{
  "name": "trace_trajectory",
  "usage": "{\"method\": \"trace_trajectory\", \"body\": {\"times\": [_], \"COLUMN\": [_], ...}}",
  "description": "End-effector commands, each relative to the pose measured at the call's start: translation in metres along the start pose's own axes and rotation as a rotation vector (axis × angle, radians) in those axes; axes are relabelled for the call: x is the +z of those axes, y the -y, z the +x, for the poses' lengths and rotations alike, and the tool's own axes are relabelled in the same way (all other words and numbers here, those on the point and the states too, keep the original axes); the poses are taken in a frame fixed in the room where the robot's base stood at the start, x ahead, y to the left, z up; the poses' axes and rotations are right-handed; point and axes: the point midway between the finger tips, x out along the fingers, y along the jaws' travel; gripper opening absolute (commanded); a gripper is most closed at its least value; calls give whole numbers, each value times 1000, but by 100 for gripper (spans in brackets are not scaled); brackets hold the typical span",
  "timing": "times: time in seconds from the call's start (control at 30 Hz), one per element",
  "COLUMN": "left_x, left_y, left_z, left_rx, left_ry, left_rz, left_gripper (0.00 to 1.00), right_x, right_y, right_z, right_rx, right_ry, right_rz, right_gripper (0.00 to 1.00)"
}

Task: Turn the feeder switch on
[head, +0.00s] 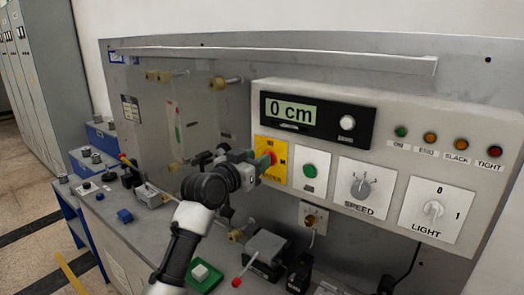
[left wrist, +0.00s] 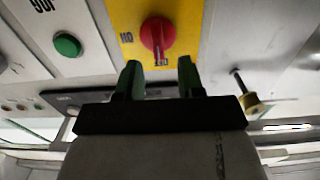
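The feeder switch is a red rotary knob (head: 272,158) on a yellow plate (head: 282,148), on the left part of the control panel. In the left wrist view, the red knob (left wrist: 157,34) stands just beyond my left fingertips, with its bar pointing down at a small label on the yellow plate (left wrist: 185,15). ON-like lettering is to its left there. My left gripper (head: 262,163) is in front of the plate and partly hides it. Its two green fingers (left wrist: 160,78) are apart with nothing between them. My right gripper is not in view.
A green button (head: 309,171), a speed dial (head: 360,187) and a light switch (head: 433,209) sit right of the knob. A display (head: 318,118) reads 0 cm above. A socket (head: 313,217) is below. The bench (head: 120,225) holds several small items.

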Motion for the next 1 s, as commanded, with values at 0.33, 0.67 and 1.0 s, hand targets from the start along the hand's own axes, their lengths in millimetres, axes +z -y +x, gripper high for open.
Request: {"method": "trace_trajectory", "body": {"times": [0.33,0.67,1.0], "left_x": [0,0,1], "left_y": [0,0,0], "left_z": [27,28,28], "left_rx": [0,0,0], "left_ry": [0,0,0], "left_rz": [0,0,1], "left_gripper": [38,31,0], "right_x": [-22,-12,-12], "right_y": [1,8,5], "right_z": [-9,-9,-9], "right_rx": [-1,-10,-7], "right_ry": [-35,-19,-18], "right_rz": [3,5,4], "right_gripper": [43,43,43]}}
